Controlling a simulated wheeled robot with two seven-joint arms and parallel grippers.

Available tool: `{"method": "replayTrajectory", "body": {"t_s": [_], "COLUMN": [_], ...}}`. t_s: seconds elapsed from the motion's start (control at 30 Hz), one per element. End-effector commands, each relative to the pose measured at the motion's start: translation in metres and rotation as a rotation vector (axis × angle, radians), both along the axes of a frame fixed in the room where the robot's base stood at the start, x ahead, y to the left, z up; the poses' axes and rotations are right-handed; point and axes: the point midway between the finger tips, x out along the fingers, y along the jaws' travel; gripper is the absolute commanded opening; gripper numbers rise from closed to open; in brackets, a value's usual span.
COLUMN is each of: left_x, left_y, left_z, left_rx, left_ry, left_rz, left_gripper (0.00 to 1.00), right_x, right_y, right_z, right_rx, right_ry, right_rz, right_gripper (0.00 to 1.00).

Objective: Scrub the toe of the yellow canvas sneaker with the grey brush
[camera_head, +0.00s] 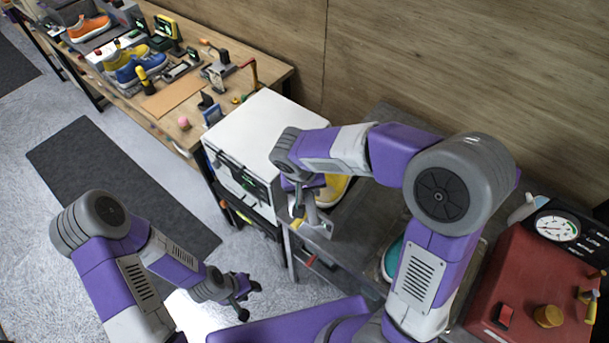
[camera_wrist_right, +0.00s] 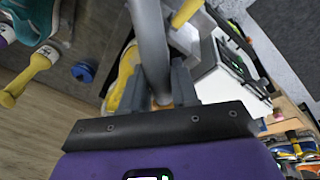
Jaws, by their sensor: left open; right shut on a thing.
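The yellow canvas sneaker (camera_head: 335,188) is on the grey bench, partly hidden behind my right arm in the head view. In the right wrist view the sneaker (camera_wrist_right: 122,80) shows just left of the gripper's fingers. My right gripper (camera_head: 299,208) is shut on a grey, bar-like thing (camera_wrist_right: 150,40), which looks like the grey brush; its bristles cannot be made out. The right gripper (camera_wrist_right: 160,98) is close to the sneaker, but whether the brush touches it cannot be told. My left gripper (camera_head: 248,298) is open and empty, low and left of the bench.
A teal shoe (camera_head: 391,258) sits on the bench, partly behind my right arm. A yellow-handled brush (camera_wrist_right: 38,65) and a blue cap (camera_wrist_right: 83,72) lie nearby. A white box (camera_head: 250,125) stands left of the sneaker, a red machine with a gauge (camera_head: 530,285) at right.

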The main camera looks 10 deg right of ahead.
Motion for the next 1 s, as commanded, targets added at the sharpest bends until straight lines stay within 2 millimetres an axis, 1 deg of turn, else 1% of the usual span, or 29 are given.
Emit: {"method": "replayTrajectory", "body": {"t_s": [0.17, 0.5, 0.6, 1.0], "left_x": [0.0, 0.0, 0.0, 0.0], "left_y": [0.0, 0.0, 0.0, 0.0], "left_z": [-0.008, -0.026, -0.029, -0.029], "left_rx": [0.0, 0.0, 0.0, 0.0], "left_ry": [0.001, 0.0, 0.0, 0.0], "left_rz": [0.0, 0.0, 0.0, 0.0], "left_gripper": [0.43, 0.43, 0.43, 0.43], "right_x": [0.002, 0.007, 0.008, 0.009], "right_y": [-0.003, -0.01, -0.011, -0.012], "right_z": [-0.014, -0.048, -0.054, -0.056], "right_rx": [-0.001, 0.0, -0.001, 0.0], "right_ry": [0.002, 0.003, 0.002, 0.001], "right_rz": [-0.001, -0.002, -0.001, -0.001], "right_gripper": [0.05, 0.05, 0.05, 0.05]}}
